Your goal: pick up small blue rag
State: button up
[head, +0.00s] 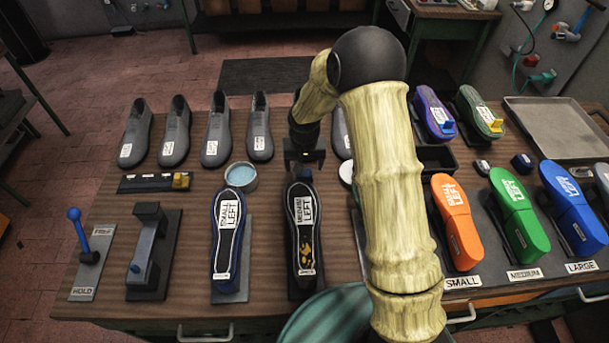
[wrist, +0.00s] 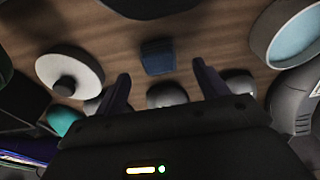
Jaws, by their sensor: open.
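A small dark blue folded rag (wrist: 157,57) lies on the wooden bench top in the wrist view, ahead of and between my fingertips. My gripper (wrist: 161,82) is open, with one finger on each side and nothing between them. In the head view my gripper (head: 304,165) hangs over the bench, just beyond the shoe form labelled LEFT at centre. The rag is not clearly visible in the head view; my gripper and that form may cover it.
A tin with light blue contents (head: 240,177) and a white round lid (head: 346,172) flank the gripper. Grey shoes (head: 217,135) stand behind. Coloured forms (head: 458,222) and a metal tray (head: 560,128) are at right.

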aim_at(305, 172)
jog(key=shift+w+f+p, duration=0.25)
jog(key=shift+f+p, duration=0.3)
jog(key=shift+f, duration=0.75)
jog(key=shift+w+f+p, duration=0.25)
jog(key=shift+f+p, duration=0.3)
jog(key=shift+f, duration=0.7)
jog(key=shift+d, duration=0.1)
jog(key=c, duration=1)
jog(key=shift+r, duration=0.1)
jog(key=shift+c, duration=0.2)
notch_tip(305, 172, up, 10)
jog(key=b, duration=0.2)
jog(key=shift+b, duration=0.3)
jog(key=shift+o, duration=0.4)
